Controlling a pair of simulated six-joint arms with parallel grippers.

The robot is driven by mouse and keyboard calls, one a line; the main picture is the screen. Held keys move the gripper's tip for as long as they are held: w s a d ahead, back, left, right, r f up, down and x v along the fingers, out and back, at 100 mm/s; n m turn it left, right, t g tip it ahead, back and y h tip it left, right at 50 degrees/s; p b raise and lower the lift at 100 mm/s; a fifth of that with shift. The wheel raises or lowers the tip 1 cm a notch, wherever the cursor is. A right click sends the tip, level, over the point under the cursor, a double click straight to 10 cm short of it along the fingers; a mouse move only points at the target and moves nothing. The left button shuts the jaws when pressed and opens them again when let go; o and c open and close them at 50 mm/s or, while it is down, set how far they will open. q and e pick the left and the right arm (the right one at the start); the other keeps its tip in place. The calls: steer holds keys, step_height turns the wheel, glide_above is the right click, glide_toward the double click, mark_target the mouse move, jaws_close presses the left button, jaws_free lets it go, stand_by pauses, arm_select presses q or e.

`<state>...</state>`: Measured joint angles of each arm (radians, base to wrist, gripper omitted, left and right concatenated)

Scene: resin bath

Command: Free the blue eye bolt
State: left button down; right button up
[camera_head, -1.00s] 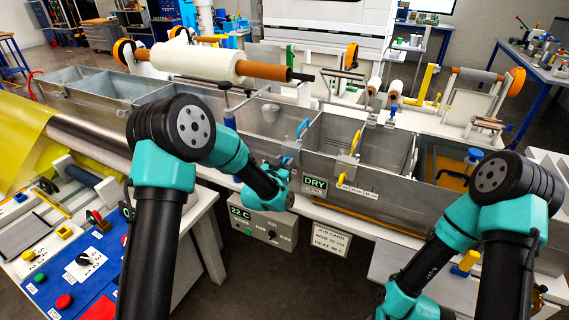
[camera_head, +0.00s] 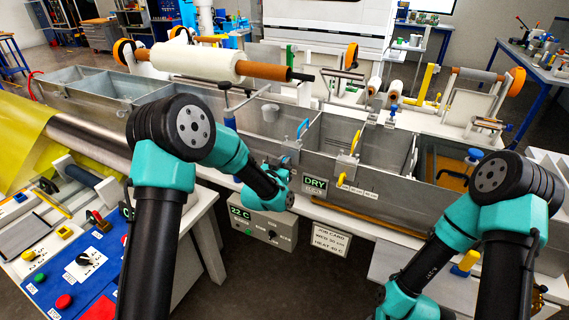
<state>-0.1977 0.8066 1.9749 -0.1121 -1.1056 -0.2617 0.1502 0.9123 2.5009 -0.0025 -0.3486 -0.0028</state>
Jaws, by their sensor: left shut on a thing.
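The blue eye bolt (camera_head: 288,160) is at the front wall of the metal trough, below a blue loop handle (camera_head: 302,128). It is small and mostly hidden by my left gripper (camera_head: 284,172). That gripper is shut at the bolt's place, against the front of the trough, left of the DRY sign. The contact between its fingers and the bolt cannot be seen clearly. A yellow counterpart (camera_head: 341,180) is to the right on the same wall, below an orange loop handle (camera_head: 355,142). My right arm comes down at the lower right, and its gripper is not visible.
The trough (camera_head: 390,200) runs across the middle, with open compartments and thin dividers. A control box (camera_head: 262,228) and a job card (camera_head: 330,241) are below it. A blue panel with buttons (camera_head: 75,280) is at lower left. A white roller (camera_head: 198,62) is above the trough.

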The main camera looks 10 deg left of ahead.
arm_select(q)
steer(key=n, duration=0.5)
steer(key=shift+a, duration=0.1)
steer(key=n, duration=0.5)
steer(key=shift+f, duration=0.1)
stand_by(0.4)
steer(key=c, duration=1.2)
jaws_free()
